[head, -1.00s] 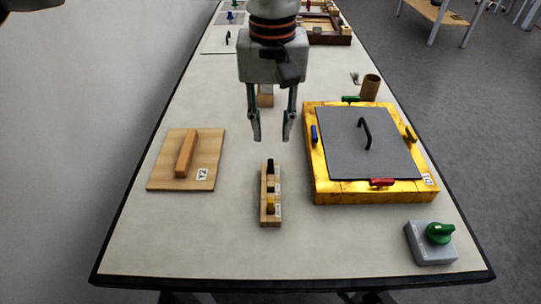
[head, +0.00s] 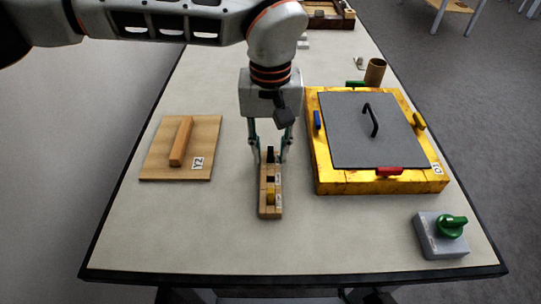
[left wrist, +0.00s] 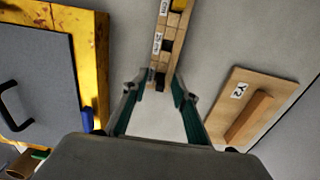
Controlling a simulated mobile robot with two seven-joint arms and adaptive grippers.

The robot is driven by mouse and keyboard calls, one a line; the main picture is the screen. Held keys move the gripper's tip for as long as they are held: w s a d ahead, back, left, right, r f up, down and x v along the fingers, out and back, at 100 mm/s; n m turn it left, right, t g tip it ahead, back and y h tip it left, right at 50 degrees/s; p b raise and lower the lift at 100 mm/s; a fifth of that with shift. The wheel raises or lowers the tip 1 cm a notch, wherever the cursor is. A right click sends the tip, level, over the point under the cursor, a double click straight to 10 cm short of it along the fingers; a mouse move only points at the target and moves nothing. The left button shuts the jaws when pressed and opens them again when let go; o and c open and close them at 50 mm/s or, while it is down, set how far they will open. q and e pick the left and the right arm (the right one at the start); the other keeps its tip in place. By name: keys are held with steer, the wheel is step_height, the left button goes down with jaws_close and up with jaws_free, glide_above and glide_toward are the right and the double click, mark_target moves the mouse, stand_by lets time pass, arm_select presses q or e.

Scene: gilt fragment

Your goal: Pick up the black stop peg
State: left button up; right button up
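The black stop peg (head: 270,154) stands upright at the far end of a narrow wooden rack (head: 270,211). A yellow peg (head: 270,196) stands nearer the front of the rack. My left gripper (head: 270,160) points down with its fingers open, one on each side of the black peg, with no visible grip on it. In the left wrist view the black peg (left wrist: 160,82) shows close to the fingertips, at the near end of the rack (left wrist: 168,40). Whether the fingers touch the peg I cannot tell. My right gripper is not in view.
A yellow box with a grey lid (head: 375,130) stands to the right. A grey block with a green knob (head: 430,240) sits front right.

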arm_select(q)
steer(key=shift+r, duration=0.1)
jaws_close()
steer(key=shift+r, duration=0.1)
